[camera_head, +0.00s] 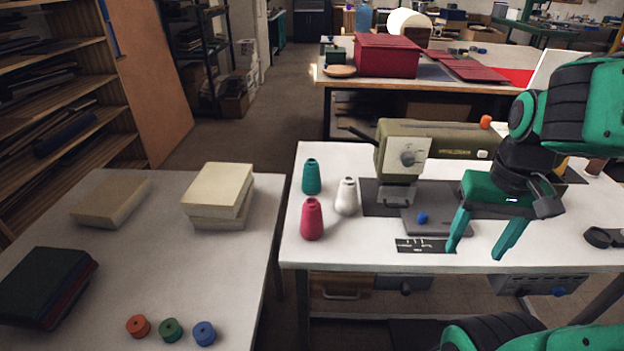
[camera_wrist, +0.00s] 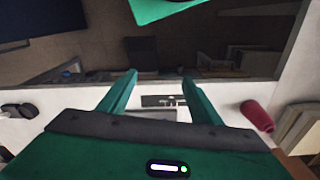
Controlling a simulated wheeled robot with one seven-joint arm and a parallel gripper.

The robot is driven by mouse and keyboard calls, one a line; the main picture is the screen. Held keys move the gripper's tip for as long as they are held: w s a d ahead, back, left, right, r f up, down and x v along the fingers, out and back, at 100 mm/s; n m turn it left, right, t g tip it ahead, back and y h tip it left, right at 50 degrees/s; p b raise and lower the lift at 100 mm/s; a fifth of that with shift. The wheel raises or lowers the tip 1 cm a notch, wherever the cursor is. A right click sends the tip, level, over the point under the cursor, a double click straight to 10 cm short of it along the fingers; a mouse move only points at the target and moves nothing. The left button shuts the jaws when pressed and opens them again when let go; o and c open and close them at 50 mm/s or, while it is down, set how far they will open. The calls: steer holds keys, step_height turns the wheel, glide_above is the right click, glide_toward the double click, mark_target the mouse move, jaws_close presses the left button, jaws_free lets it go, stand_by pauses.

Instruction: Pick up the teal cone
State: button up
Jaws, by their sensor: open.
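The teal cone (camera_head: 311,177) stands upright on the white sewing table, toward its left end, behind a red cone (camera_head: 312,219) and to the left of a white cone (camera_head: 347,197). My gripper (camera_head: 480,250) is on the right side of the head view, over the front part of the same table, open and empty, well to the right of the cones. In the wrist view my two green fingers (camera_wrist: 155,85) are spread apart. The red cone shows there at the right (camera_wrist: 258,116). I cannot make out the teal cone in the wrist view.
A sewing machine (camera_head: 425,150) with a grey bed stands between the cones and my gripper. A left table (camera_head: 150,260) holds books (camera_head: 217,195) and three small spools (camera_head: 170,329). A gap separates the two tables. A red box (camera_head: 387,57) sits on a back table.

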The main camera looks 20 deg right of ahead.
steer(key=w+a+n+t, duration=0.3)
steer(key=w+a, duration=0.2)
steer(key=w, duration=0.5)
steer(key=w+a+n+t, duration=0.2)
steer(key=w+a, duration=0.3)
steer(key=w, duration=0.4)
steer(key=n+t+y, duration=0.1)
steer(key=n+t, duration=0.1)
steer(key=t, duration=0.6)
glide_toward(313, 162)
steer(key=f, duration=0.1)
steer(key=x, duration=1)
steer(key=shift+w+a+r, duration=0.1)
steer(key=shift+w+r, duration=0.1)
steer(key=shift+w, duration=0.3)
steer(key=c, duration=1.5)
steer(key=shift+o, duration=0.2)
steer(key=shift+r, duration=0.1)
